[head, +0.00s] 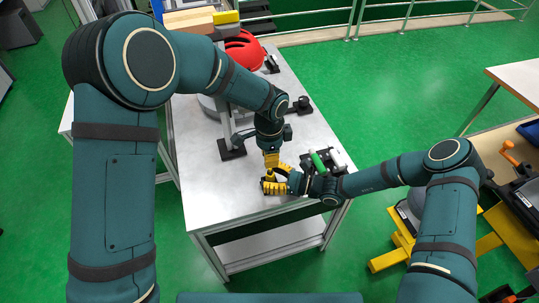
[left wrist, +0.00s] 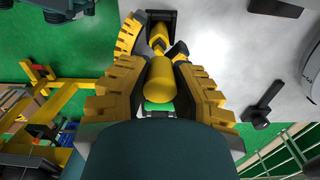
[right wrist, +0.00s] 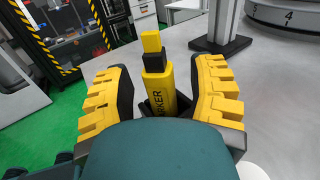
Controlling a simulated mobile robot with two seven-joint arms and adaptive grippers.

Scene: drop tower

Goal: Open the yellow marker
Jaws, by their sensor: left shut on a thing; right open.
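The yellow marker (right wrist: 160,90) stands upright in a dark holder (right wrist: 152,112) in the right wrist view. Its lettering, black collar and narrower yellow tip show, with no cap over the tip. My left gripper (head: 271,160) points down above it, shut on a yellow cylinder, which looks like the marker's cap (left wrist: 168,82). The cap appears apart from the marker body beyond it in the left wrist view (left wrist: 159,40). My right gripper (head: 272,180) is open, its fingers on both sides of the marker body (right wrist: 162,95). In the head view the grippers largely hide the marker.
The grey table (head: 215,195) has its front edge close by the grippers. A black rack with a green marker (head: 318,162) and a white one stands right of them. A red helmet (head: 245,50) lies at the back. The table's left front is clear.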

